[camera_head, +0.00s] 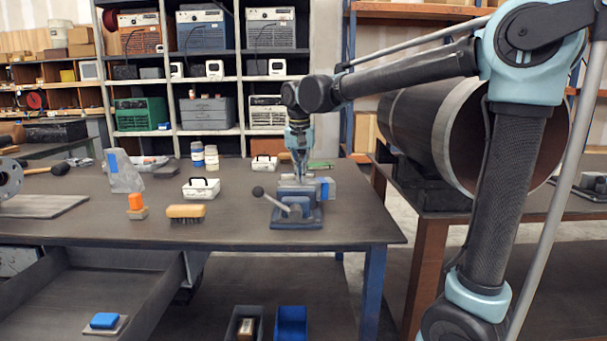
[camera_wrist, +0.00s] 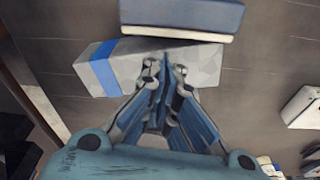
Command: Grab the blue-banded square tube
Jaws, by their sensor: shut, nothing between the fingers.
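The blue-banded square tube (camera_wrist: 100,66) lies level across the wrist view, pale grey with a blue band near its left end. In the head view its banded end (camera_head: 327,188) shows at the right of a blue vise (camera_head: 297,217). A blue vise part with a pale edge (camera_wrist: 182,14) runs alongside the tube in the wrist view. I cannot tell whether the vise clamps the tube. My gripper (camera_head: 301,177) points down over the vise. In the wrist view its fingertips (camera_wrist: 163,64) are together, empty, over the tube's middle. They hide part of it; contact is unclear.
The vise's handle (camera_head: 272,200) sticks out to the left. A white case (camera_head: 201,188), a brush (camera_head: 186,212) and an orange-topped item (camera_head: 136,206) stand left of it. A grey block with a blue patch (camera_head: 123,171) stands farther left. A large pipe (camera_head: 430,125) lies right.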

